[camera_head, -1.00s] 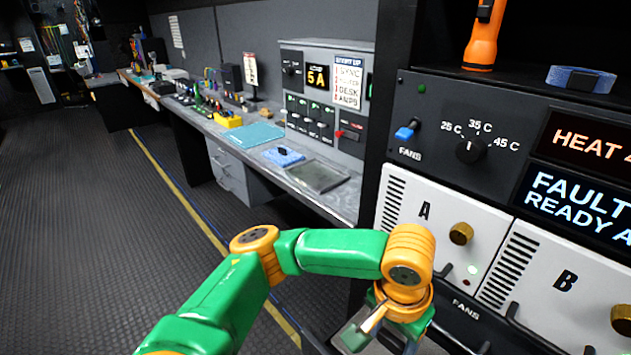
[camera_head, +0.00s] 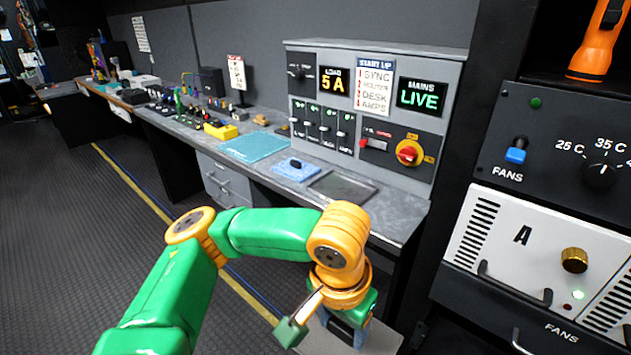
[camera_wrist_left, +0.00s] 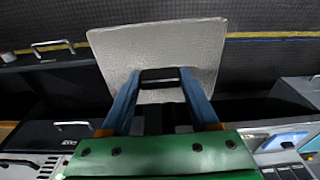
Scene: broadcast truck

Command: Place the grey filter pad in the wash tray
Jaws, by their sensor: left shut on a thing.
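The grey filter pad (camera_wrist_left: 160,40) is a flat, pale textured square in the left wrist view. My left gripper (camera_wrist_left: 160,78) is shut on its near edge by a dark grip. In the head view the gripper (camera_head: 345,332) is low in the middle, with part of the pad (camera_head: 385,342) showing at the bottom edge. A shallow grey rectangular tray (camera_head: 342,187), which looks like the wash tray, lies on the bench beyond and above the gripper in the picture. The pad is well apart from it. My right gripper is not in view.
The long bench (camera_head: 400,212) also bears a blue block with a dark handle (camera_head: 297,168) and a teal mat (camera_head: 254,147). A control panel (camera_head: 362,112) stands behind the tray. At right is a rack with a white fan drawer (camera_head: 520,237). Open floor (camera_head: 70,220) lies at left.

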